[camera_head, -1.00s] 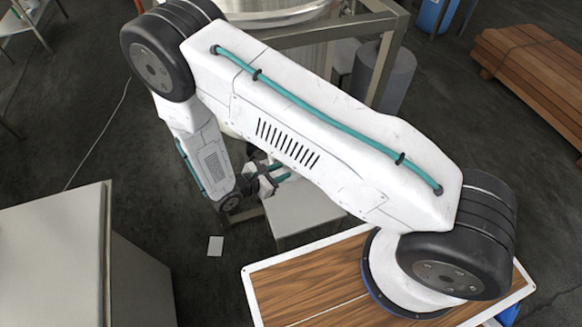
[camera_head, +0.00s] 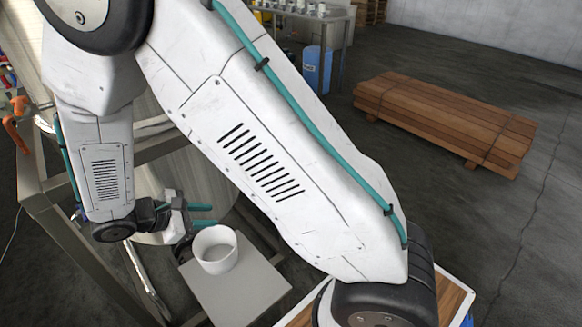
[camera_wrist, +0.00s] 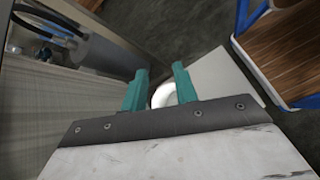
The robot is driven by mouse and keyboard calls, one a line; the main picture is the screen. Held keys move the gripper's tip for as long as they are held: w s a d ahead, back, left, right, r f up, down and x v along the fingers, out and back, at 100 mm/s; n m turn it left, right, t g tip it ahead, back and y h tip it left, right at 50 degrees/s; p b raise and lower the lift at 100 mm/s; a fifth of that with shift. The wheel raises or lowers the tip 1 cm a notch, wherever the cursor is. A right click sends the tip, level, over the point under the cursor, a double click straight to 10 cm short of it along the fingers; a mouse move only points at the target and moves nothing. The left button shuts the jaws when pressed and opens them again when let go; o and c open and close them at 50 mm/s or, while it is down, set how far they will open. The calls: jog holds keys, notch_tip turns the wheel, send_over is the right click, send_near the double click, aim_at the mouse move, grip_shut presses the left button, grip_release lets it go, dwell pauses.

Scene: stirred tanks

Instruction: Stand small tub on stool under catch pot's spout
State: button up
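The small tub (camera_head: 214,253) is white and open-topped. In the head view it appears upright on the pale grey stool (camera_head: 243,292). My gripper (camera_head: 207,215) shows just behind and above the tub, its two teal fingers apart. In the wrist view, the fingers of my gripper (camera_wrist: 161,70) are spread, and part of the white tub (camera_wrist: 163,96) shows in the gap, beyond the fingers. The stool top (camera_wrist: 215,80) lies to the right there. Whether a finger touches the rim is unclear. I cannot make out the catch pot's spout; my arm covers much of that area.
A metal frame (camera_head: 78,238) stands around a large steel vessel (camera_head: 190,180) behind my arm. A wooden-topped surface (camera_head: 452,300) is near the front. A timber stack (camera_head: 445,120) and blue drum (camera_head: 317,70) stand farther back, with open floor at right.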

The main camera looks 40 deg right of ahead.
jog(key=s+d+r+m+y, duration=0.45)
jog(key=s+r, duration=0.25)
jog(key=r, duration=0.3)
jog(key=s+d+r+m+y, duration=0.3)
jog(key=s+d+r+m, duration=0.3)
jog(key=r, duration=0.5)
jog(key=s+a+r+m+t+y, duration=0.1)
jog(key=s+r+m+y, duration=0.1)
jog(key=s, duration=0.7)
jog(key=shift+a+r+t+y, duration=0.35)
jog(key=shift+r+t+y, duration=0.05)
jog(key=shift+r+y, duration=0.15)
